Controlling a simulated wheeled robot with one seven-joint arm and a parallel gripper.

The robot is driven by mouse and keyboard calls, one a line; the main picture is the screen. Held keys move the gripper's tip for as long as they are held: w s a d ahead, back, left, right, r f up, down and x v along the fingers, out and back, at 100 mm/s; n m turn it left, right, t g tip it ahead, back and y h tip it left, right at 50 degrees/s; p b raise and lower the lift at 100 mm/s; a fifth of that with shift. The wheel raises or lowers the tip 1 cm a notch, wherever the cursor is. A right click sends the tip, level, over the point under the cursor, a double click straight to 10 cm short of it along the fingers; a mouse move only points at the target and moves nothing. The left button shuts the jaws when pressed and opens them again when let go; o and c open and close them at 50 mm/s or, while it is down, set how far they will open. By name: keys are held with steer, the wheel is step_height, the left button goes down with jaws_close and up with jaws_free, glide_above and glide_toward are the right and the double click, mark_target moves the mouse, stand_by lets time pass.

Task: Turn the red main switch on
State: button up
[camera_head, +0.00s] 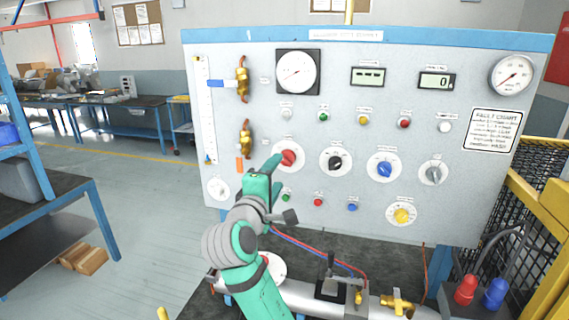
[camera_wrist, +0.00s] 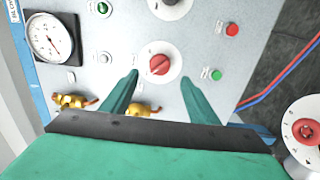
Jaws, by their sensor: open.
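The red main switch (camera_head: 288,157) is a red knob on a round white dial on the upright grey panel. In the wrist view the red knob (camera_wrist: 159,65) lies ahead of my gripper, between the lines of its two fingers. My gripper (camera_head: 274,163) is at the lower left of the knob in the head view, close to the panel. In the wrist view its two green fingers (camera_wrist: 161,75) are spread apart with nothing between them. I cannot tell whether a fingertip touches the dial or the panel.
A black knob (camera_head: 336,161), a blue knob (camera_head: 384,169) and small buttons sit near the red one. Brass valves (camera_head: 243,78) stick out at the panel's left. A pipe (camera_head: 302,298) with a lever valve lies below. Free floor shows at left.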

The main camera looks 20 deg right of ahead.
mark_target(286, 162)
steer(key=x, duration=0.8)
steer(key=shift+w, duration=0.1)
steer(key=shift+a, duration=0.15)
steer(key=shift+d, duration=0.4)
steer(key=c, duration=1)
steer(key=shift+c, duration=0.2)
